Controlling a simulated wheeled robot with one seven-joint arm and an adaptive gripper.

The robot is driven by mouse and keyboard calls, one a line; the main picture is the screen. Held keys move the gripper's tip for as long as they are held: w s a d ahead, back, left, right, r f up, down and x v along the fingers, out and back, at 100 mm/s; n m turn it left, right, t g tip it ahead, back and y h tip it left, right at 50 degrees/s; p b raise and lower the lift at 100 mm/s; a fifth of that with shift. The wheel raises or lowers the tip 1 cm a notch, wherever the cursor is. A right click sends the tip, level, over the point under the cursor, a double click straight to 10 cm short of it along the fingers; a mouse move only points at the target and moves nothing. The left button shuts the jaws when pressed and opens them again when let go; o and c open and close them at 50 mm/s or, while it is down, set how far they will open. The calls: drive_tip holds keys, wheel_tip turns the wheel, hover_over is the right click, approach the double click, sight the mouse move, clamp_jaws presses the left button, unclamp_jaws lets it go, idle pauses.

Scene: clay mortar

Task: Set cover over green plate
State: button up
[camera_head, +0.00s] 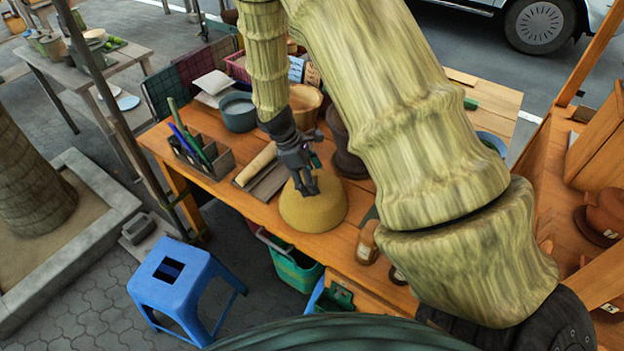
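A tan, dome-shaped cover (314,211) sits near the front edge of the wooden table in the head view. It appears upright, with its wide rim down. My gripper (304,186) points down at the top of the cover, its dark fingers touching or just over it. Whether the fingers are closed on a knob there is too small to tell. I see no green plate for certain. The surface under the cover is hidden, and my arm hides much of the table to the right.
Left of the cover lie a rolling pin (256,164) and a box of pens (200,153). A grey pot (238,112) and a wooden bowl (304,104) stand behind. A dark brown pot (345,145) is close on the right. A blue stool (178,285) stands in front.

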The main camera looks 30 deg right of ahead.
drive_tip(key=v, duration=1)
drive_tip(key=shift+r, duration=0.35)
